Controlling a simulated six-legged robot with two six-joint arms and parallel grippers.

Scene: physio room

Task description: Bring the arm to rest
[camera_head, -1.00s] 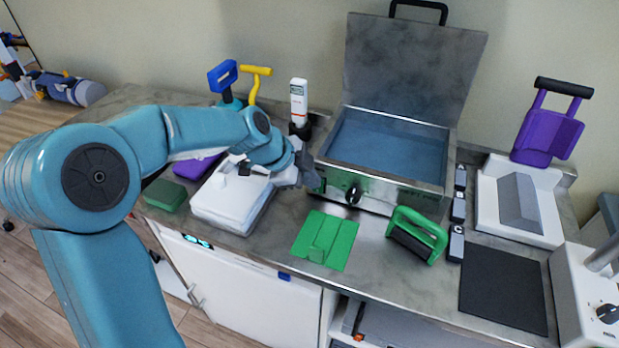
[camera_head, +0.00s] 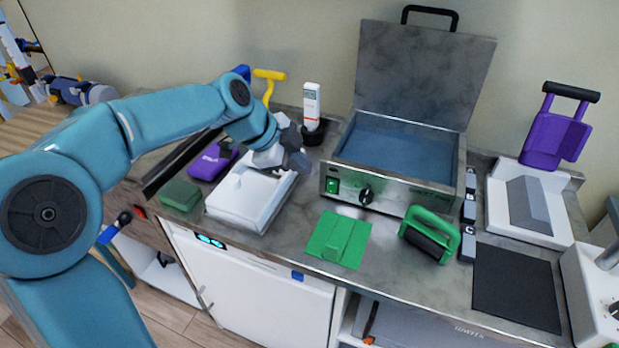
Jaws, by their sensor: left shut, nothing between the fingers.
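My left arm comes in from the left and arches over the left part of the counter. Its gripper (camera_head: 296,161) is shut and empty, above the far right part of a white box-like device (camera_head: 243,205). I cannot tell whether it touches that device. The fingertips are small and partly merged with the grey wrist. My right gripper is not in view.
An open steel water bath (camera_head: 392,192) stands right of the gripper, its lid raised. A white handheld device (camera_head: 311,104) stands upright behind. A green block (camera_head: 179,195) and purple case (camera_head: 212,162) lie left. A green plate (camera_head: 338,240) and green-handled tool (camera_head: 430,235) lie in front.

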